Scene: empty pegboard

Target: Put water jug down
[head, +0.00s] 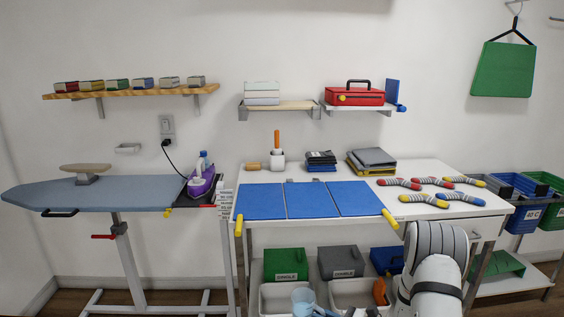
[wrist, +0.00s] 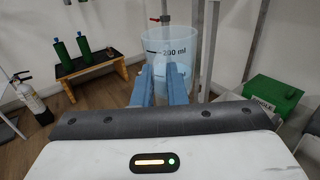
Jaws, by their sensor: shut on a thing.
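The water jug (wrist: 184,48) is a pale blue see-through measuring jug with ml marks. My gripper (wrist: 160,76) is shut on it, with its two blue fingers on the jug's near side. In the head view the jug (head: 303,299) shows at the bottom edge, in front of the bins under the table. It looks upright. Its lower part is hidden by my fingers in the wrist view and cut off in the head view. I cannot tell whether anything is right under it.
A white table (head: 283,177) carries blue folding panels (head: 313,200) and striped socks (head: 430,191). An ironing board (head: 95,195) with an iron (head: 201,184) stands left. In the wrist view, a low bench (wrist: 92,66) with green bottles, a fire extinguisher (wrist: 33,101) and a green box (wrist: 273,95) show.

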